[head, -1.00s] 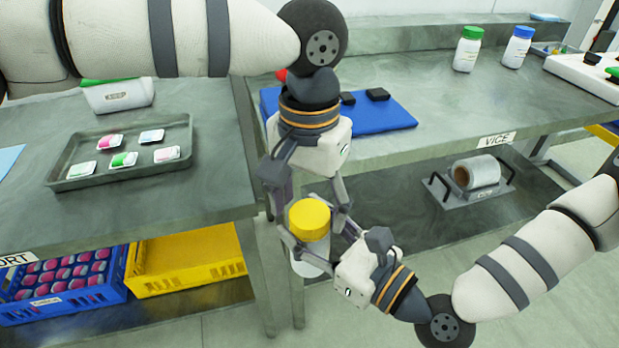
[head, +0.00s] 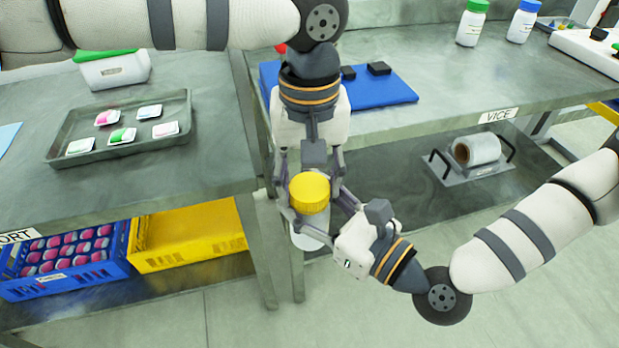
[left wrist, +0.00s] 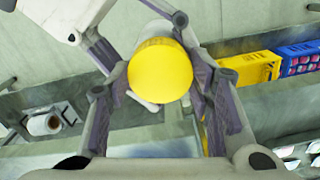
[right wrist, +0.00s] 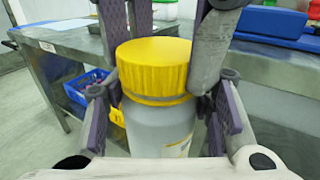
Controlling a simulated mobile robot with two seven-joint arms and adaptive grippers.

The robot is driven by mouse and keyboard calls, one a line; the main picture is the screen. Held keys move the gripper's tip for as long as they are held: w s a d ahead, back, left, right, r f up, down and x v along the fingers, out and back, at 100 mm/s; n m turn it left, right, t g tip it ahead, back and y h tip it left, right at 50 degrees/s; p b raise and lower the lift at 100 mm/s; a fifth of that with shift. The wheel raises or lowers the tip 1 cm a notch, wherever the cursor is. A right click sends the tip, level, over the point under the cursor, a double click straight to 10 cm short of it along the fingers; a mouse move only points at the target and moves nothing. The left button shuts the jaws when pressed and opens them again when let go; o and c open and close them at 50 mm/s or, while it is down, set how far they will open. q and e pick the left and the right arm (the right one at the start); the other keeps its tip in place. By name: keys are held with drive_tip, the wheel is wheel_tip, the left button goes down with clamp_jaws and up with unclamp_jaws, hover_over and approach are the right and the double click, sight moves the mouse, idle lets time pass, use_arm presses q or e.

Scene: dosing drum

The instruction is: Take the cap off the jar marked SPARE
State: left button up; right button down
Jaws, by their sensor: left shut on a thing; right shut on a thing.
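A white jar (head: 310,238) with a ribbed yellow cap (head: 310,190) is held upright in the air in front of the benches. My left gripper (head: 309,183) comes from above and is shut on the yellow cap, which also fills the middle of the left wrist view (left wrist: 160,70). My right gripper (head: 318,213) comes from the right and is shut on the jar's body below the cap. In the right wrist view the cap (right wrist: 153,66) sits level on the jar (right wrist: 160,128), with no clear gap. Only a sliver of the label shows; its word cannot be read.
A blue mat (head: 390,92) with black blocks lies on the right bench. A green-capped jar (head: 471,25) and a blue-capped jar (head: 522,22) stand behind. A grey tray (head: 60,150) with several packets is on the left bench; yellow (head: 190,240) and blue (head: 60,285) crates stand below.

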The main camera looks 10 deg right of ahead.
use_arm(q)
drive_tip(key=shift+a, duration=0.1)
drive_tip(key=o, duration=1.3)
drive_tip(key=shift+c, duration=0.2)
